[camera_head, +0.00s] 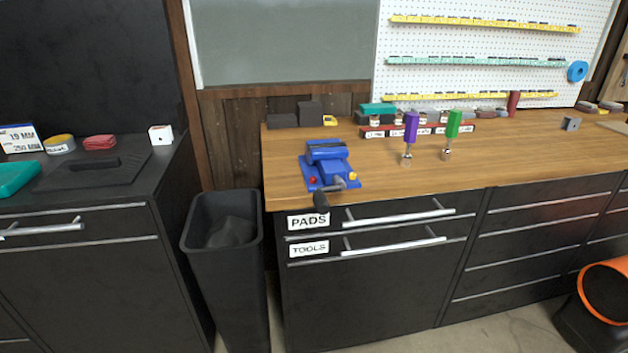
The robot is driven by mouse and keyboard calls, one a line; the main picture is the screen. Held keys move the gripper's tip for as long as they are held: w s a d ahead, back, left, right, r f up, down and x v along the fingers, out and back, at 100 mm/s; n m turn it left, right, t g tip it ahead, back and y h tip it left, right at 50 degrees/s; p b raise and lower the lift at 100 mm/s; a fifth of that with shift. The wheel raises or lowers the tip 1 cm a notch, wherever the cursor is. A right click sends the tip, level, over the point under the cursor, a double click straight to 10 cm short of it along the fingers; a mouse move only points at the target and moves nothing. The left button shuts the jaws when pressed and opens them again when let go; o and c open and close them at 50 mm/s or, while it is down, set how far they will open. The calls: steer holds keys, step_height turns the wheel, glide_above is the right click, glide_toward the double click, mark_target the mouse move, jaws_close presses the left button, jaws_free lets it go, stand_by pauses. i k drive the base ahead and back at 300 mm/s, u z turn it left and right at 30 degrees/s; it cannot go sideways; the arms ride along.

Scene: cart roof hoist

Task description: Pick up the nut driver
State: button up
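Two upright drivers stand on the wooden workbench (380,168). One has a purple handle (411,127) and a short metal end pointing down at the bench top. The other, to its right, has a green handle (453,123) and a similar metal end. I cannot tell from this view which one is the nut driver, or whether both are. They stand apart, with bare wood around their lower ends. My gripper is not in view.
A blue vise (328,165) sits at the bench's left front. A row of labelled red bins (383,132) lies behind the drivers. Below are drawers labelled PADS (308,221) and TOOLS (309,249). A black trash bin (226,270) stands left; an orange-rimmed bucket (592,310) stands right.

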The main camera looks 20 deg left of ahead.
mark_target(413, 119)
steer(key=z, duration=0.05)
steer(key=k, duration=0.6)
steer(key=u, duration=0.65)
steer(key=i, duration=0.5)
steer(key=u, duration=0.65)
steer(key=i, duration=1.35)
steer(key=z, duration=1)
steer(key=i, duration=0.4)
steer(key=z, duration=0.3)
